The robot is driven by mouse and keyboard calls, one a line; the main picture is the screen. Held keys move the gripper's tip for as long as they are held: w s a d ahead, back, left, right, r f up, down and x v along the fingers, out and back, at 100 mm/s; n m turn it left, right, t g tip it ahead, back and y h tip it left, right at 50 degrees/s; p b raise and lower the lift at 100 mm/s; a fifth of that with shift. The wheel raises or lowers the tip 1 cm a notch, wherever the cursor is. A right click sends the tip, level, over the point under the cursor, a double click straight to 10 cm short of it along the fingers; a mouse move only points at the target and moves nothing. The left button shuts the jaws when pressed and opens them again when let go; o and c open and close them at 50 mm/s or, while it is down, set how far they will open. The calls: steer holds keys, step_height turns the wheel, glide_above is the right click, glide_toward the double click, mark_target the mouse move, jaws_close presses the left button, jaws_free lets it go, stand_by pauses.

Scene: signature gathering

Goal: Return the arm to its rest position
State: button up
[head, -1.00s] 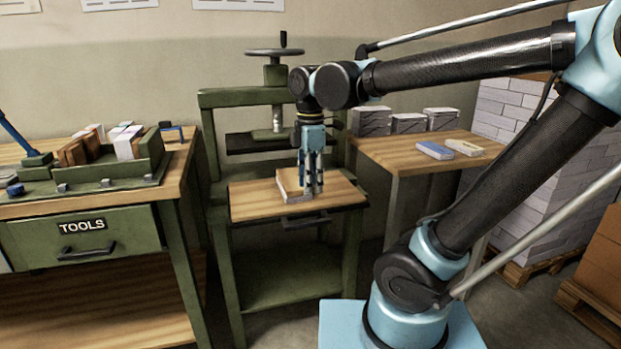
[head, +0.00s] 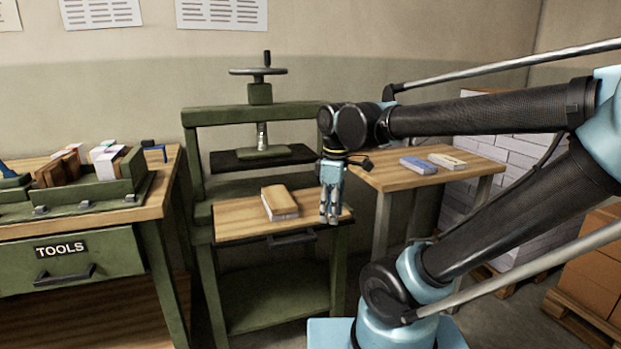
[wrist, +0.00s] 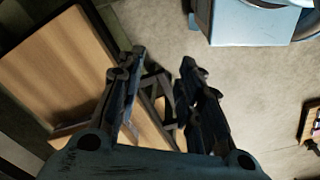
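My gripper (head: 331,218) hangs pointing down at the front right of the press board (head: 240,222), to the right of the book block. In the wrist view its two fingers (wrist: 160,68) are apart, with nothing between them but floor and table parts beyond. A book block (head: 280,203) with a tan top and pale page edges lies on the wooden board of the green press (head: 195,120), apart from my gripper. My arm reaches in from the right, bent at the elbow above its blue base.
A tool bench (head: 140,220) with an organiser of blocks stands left. White stacks and brown boxes (head: 585,255) stand at far right.

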steer(key=s+d+f+m, duration=0.2)
steer(key=d+f+m, duration=0.3)
steer(key=d+m, duration=0.2)
steer(key=s+d+f+m+t, duration=0.1)
steer(key=s+d+f+m, duration=0.1)
steer(key=d+f+m, duration=0.4)
steer(key=shift+s+d+f+m+t, duration=0.25)
steer(key=shift+d+m+t, duration=0.1)
steer(key=shift+m, duration=0.35)
steer(key=shift+w+f, duration=0.15)
steer(key=shift+w, duration=0.3)
